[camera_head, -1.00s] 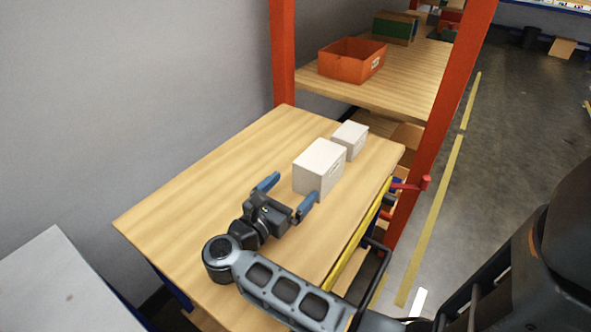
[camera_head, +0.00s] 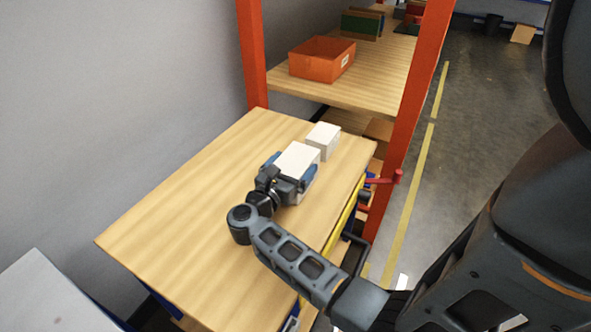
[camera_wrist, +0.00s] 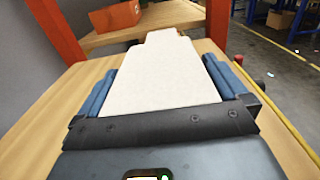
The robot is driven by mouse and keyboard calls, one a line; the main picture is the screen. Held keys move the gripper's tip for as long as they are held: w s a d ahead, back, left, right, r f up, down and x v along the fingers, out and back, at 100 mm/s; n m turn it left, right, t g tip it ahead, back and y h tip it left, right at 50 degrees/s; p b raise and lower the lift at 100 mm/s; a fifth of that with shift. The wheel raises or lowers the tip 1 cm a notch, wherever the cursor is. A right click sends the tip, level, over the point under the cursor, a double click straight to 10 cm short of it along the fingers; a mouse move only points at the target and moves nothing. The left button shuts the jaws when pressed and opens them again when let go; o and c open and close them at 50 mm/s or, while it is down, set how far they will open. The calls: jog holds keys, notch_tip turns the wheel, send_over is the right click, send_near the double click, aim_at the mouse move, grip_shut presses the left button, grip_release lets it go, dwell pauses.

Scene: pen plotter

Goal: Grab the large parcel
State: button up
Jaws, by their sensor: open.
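The large parcel is a white box (camera_head: 297,159) on the wooden table (camera_head: 180,205). It also fills the middle of the wrist view (camera_wrist: 165,78). My gripper (camera_head: 289,172) is at the box's near side, with its blue fingers on either side of it. In the wrist view the fingers (camera_wrist: 163,88) stand left and right of the box. The jaws are open, and I cannot tell whether either finger touches the box. The gripper hides the box's near face. A smaller white box (camera_head: 323,140) sits just behind the large one.
An orange rack post (camera_head: 252,60) and a shelf with an orange bin (camera_head: 322,60) stand behind the table. A red handle (camera_head: 390,178) sticks out at the table's right edge. The table's left part is bare. A grey surface (camera_head: 50,295) is at lower left.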

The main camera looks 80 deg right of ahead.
jog(key=shift+c, duration=0.3)
jog(key=c, duration=0.9)
jog(key=shift+c, duration=0.2)
jog(key=shift+r, duration=0.1)
